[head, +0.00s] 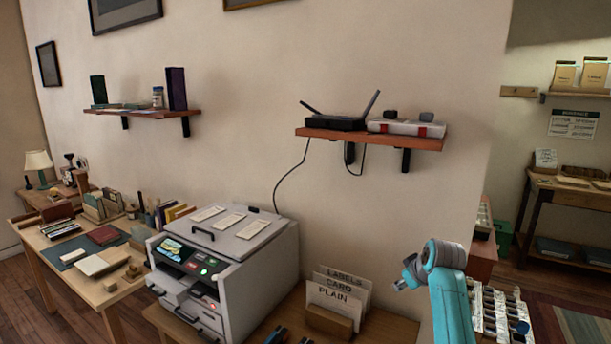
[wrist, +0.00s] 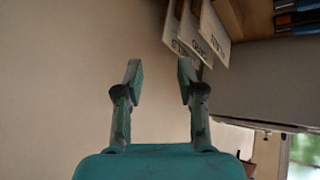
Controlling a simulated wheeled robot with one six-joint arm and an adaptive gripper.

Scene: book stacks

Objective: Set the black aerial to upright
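A black router (head: 336,122) sits on the red-brown wall shelf (head: 400,141) in the head view. It has two dark aerials. The left aerial (head: 310,108) leans far over to the left, close to flat. The right aerial (head: 371,104) rises steeply and leans to the right. I cannot tell from colour which one the task means. The router is not in the wrist view.
A grey-white box (head: 406,127) with red marks stands right of the router. Cables hang below the shelf. A printer (head: 223,262) and a card holder (head: 330,318) stand below; cards (wrist: 196,34) also show in the wrist view. The wall between gripper and shelf is clear.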

